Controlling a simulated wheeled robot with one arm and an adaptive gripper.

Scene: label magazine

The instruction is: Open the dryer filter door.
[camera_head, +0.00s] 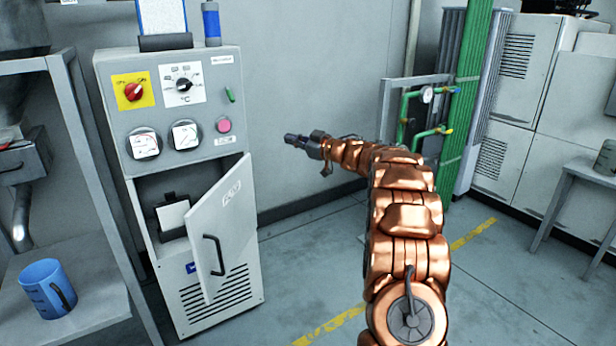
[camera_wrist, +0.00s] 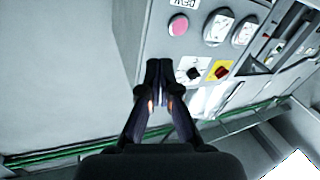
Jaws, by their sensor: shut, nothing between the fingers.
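The grey dryer cabinet (camera_head: 110,85) stands left of centre in the head view. Its light grey filter door (camera_head: 222,225), with a dark bar handle (camera_head: 213,255), stands ajar, swung outward on its right side. The opening behind it shows a dark part with a white label (camera_head: 172,215). My gripper (camera_head: 288,138) is shut and empty, to the right of the cabinet's control panel and above the door, apart from both. In the wrist view my gripper (camera_wrist: 160,64) has its fingertips together, with the panel and its pink button (camera_wrist: 179,25) beyond. The door cannot be made out in the wrist view.
A shelf with a blue mug (camera_head: 47,288) stands at the left. Green pipes (camera_head: 468,100) and grey lockers (camera_head: 560,80) are at the right. The floor around the door is clear.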

